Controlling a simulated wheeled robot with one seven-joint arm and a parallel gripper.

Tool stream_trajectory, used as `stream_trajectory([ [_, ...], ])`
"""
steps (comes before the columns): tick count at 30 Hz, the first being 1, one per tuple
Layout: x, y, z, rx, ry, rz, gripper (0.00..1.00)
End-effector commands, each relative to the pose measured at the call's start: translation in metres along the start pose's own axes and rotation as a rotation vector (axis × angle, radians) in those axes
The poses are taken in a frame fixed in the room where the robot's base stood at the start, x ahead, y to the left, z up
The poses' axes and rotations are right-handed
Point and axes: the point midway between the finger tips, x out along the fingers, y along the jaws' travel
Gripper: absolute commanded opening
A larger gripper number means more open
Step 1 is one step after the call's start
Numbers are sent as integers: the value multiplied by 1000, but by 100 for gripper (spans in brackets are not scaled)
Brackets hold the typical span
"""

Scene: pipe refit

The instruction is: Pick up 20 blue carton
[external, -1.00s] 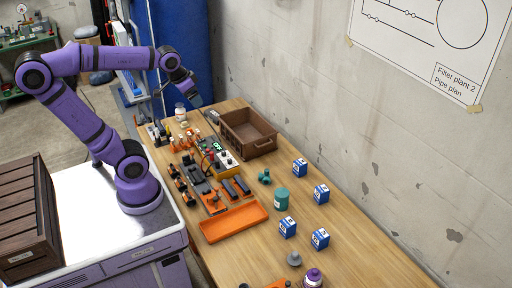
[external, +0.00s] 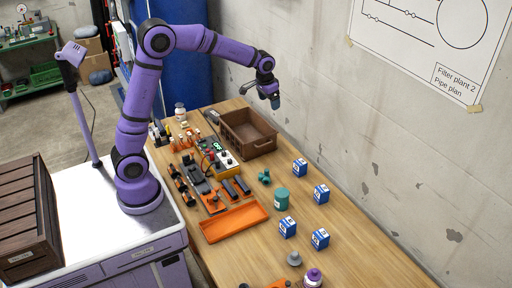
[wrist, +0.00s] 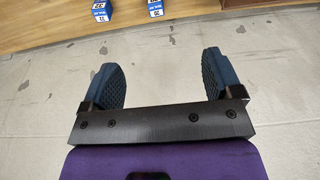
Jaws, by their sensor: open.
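Several blue cartons with white labels stand on the wooden bench in the external view: one at the back (external: 299,168), one right of it (external: 321,194), and two nearer the front (external: 287,227) and (external: 320,238). Their numbers are too small to read there. In the wrist view, cut off at the top edge, a middle carton (wrist: 155,8) seems to read 20; another carton (wrist: 102,10) is to its left. My gripper (external: 275,103) is high above the brown crate, away from the cartons. In the wrist view its fingers (wrist: 164,76) are apart with nothing between them.
A brown crate (external: 232,134) stands at the wall side. A teal canister (external: 282,199), a green fitting (external: 264,177) and an orange tray (external: 234,222) are near the cartons. A grey part (external: 294,259) and a purple-capped bottle (external: 313,278) stand at the front. Bench at the right front is clear.

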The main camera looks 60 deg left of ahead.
Motion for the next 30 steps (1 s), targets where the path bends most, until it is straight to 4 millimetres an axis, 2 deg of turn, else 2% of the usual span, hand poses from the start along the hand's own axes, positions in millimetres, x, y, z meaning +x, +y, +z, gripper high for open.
stream_trajectory([
  [1, 19, 2, -12, 0, -16, 0, 85],
  [9, 111, 11, -62, -5, -74, 0, 85],
  [15, 190, 18, -87, -11, -117, -1, 85],
  [21, 268, 24, -100, -17, -158, -2, 85],
  [25, 305, 26, -103, -20, -175, -3, 85],
  [30, 329, 27, -103, -22, -186, -3, 85],
])
